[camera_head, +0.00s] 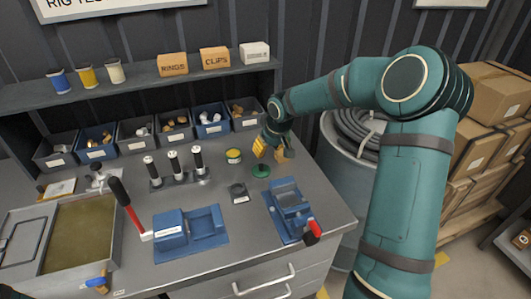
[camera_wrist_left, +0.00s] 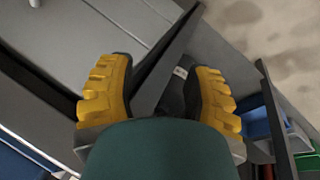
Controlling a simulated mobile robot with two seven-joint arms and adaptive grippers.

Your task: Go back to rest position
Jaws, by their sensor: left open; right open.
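My right gripper (camera_head: 270,152) reaches in from the right over the back right part of the grey workbench (camera_head: 240,215). Its yellow fingers are apart and point down, with nothing seen between them. A dark green round piece (camera_head: 261,171) is just below and in front of the fingers; I cannot tell if they touch. My left gripper (camera_wrist_left: 160,70) shows only in the left wrist view. Its two yellow fingers are spread, with no held object visible. The dark part between them looks like background. My left arm is not clearly seen in the head view.
Several bins (camera_head: 175,128) line the back under a shelf (camera_head: 140,80). A drum with coiled hose (camera_head: 345,190) and stacked cartons (camera_head: 490,130) are right of the bench.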

